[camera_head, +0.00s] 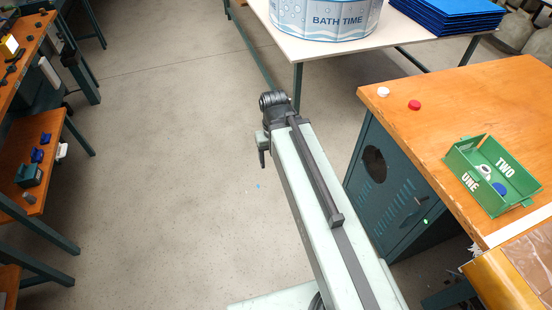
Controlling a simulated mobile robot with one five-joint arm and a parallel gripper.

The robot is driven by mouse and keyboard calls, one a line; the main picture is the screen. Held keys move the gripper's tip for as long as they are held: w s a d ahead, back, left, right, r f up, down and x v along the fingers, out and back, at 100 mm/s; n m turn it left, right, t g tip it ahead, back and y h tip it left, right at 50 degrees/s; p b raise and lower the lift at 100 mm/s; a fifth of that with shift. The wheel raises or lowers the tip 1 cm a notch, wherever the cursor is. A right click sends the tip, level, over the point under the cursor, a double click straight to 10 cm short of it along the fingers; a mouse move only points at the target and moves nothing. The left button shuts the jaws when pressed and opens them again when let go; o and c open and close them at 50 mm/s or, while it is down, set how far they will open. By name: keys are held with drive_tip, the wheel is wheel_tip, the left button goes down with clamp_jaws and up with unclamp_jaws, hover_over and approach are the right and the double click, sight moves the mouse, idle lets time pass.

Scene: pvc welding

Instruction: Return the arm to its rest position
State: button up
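My arm, pale green-grey with a dark rail (322,180), reaches from the bottom edge up to the middle of the head view. It ends in a dark joint block. A small dark part, which looks like my gripper (262,150), hangs beside the block's left side. It is too small to tell its fingers or whether it is open or shut. I see nothing held there. The arm's end is over the open floor, left of the orange-topped bench (450,105) and apart from it.
A green tray (463,163) marked ONE and TWO holds a white piece (485,170) and a blue piece (499,189). A white cap (383,92) and red cap (414,105) lie on the bench. A white table (395,35) stands behind; shelves (30,180) line the left. Floor between is clear.

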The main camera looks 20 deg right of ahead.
wheel_tip(320, 180, up, 6)
drive_tip(key=p, duration=0.6)
drive_tip(key=shift+r, duration=0.25)
idle(0.4)
